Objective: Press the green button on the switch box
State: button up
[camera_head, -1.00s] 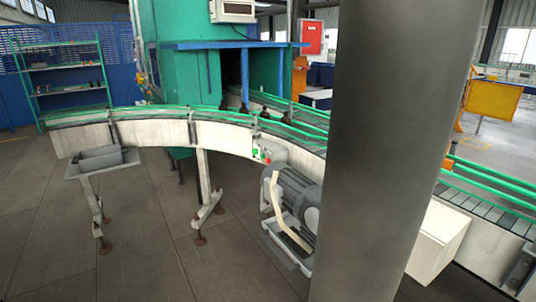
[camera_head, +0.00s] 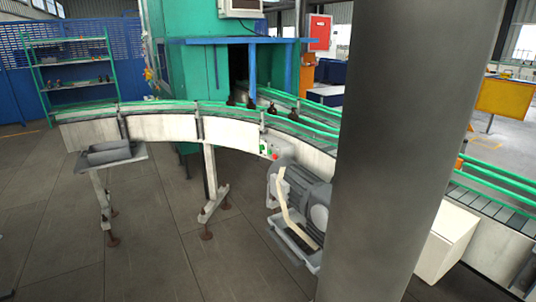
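The switch box (camera_head: 271,151) is a small pale box on the outer side of the curved conveyor, just above the grey motor. The green button (camera_head: 263,149) is on its left part, with a red button (camera_head: 275,156) to the right and lower. Nothing covers the green button in this view. My gripper is not in view.
A grey motor (camera_head: 300,198) stands below the switch box. A tray stand (camera_head: 110,156) is at left. Open floor (camera_head: 150,260) lies in front. A grey column blocks the right part.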

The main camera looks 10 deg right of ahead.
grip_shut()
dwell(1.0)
